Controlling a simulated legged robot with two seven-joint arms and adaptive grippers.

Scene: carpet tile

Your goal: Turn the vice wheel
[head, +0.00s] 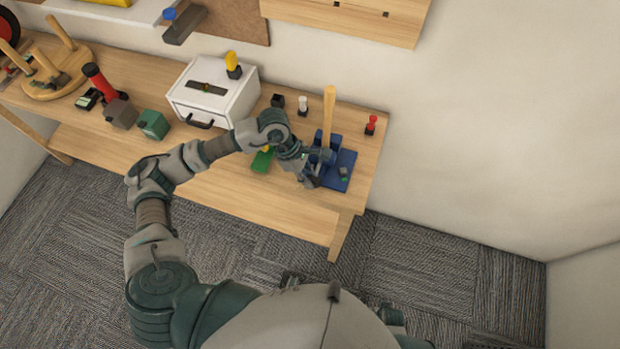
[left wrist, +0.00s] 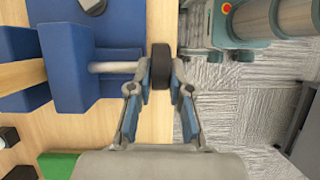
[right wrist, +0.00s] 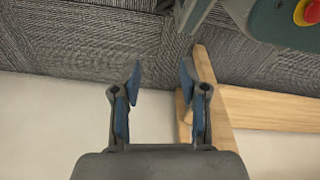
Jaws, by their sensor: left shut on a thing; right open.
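The blue vice (head: 346,160) stands at the right end of the wooden bench. An upright wooden piece (head: 329,110) rises from it. In the left wrist view the vice's blue jaw (left wrist: 75,60) has a pale metal screw (left wrist: 112,67) leading to the black vice wheel (left wrist: 160,66). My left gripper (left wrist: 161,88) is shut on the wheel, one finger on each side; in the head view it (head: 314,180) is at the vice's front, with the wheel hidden. My right gripper (right wrist: 160,82) is open and empty, above the floor beside a bench leg.
A white drawer box (head: 205,95), a green block (head: 153,124) and a red-handled tool (head: 98,80) are on the bench (head: 260,195). A green piece (head: 262,161) lies left of the vice. Small red (head: 371,123) and white (head: 303,104) items stand behind.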

